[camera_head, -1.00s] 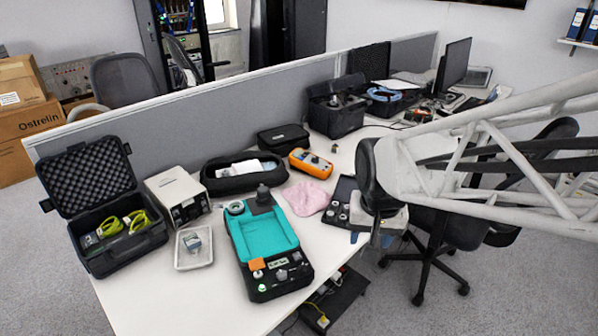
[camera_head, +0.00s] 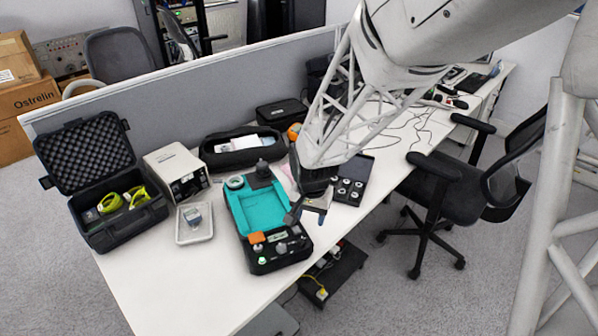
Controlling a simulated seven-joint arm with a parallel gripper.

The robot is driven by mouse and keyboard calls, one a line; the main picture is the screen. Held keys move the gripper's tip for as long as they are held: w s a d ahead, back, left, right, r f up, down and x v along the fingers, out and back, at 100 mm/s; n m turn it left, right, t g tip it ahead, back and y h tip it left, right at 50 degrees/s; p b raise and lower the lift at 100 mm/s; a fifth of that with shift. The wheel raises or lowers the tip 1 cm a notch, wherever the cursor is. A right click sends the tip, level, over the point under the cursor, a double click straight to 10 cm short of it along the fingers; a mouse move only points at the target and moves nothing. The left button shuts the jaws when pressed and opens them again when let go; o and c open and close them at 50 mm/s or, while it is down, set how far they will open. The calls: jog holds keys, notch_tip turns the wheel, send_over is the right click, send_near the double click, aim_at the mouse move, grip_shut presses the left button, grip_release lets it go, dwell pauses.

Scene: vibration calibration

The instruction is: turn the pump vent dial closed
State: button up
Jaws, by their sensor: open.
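The black pump unit (camera_head: 278,261) with a teal tray (camera_head: 262,211) stands on the white desk. My gripper (camera_head: 306,216) is open and points down beside the unit's right edge, to the right of and behind the front panel. It looks empty and apart from the knob.
An open black case (camera_head: 122,226) with yellow-green items, a small clear tray (camera_head: 194,222) and a beige instrument (camera_head: 176,170) stand left. My arm partly hides a pink cloth. The front left desk is clear.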

send_over(301, 239)
notch_tip(301, 239, down, 4)
jog(key=shift+s+f, duration=0.1)
jog(key=shift+f, duration=0.15)
jog(key=shift+f, duration=3.7)
jog(key=c, duration=0.9)
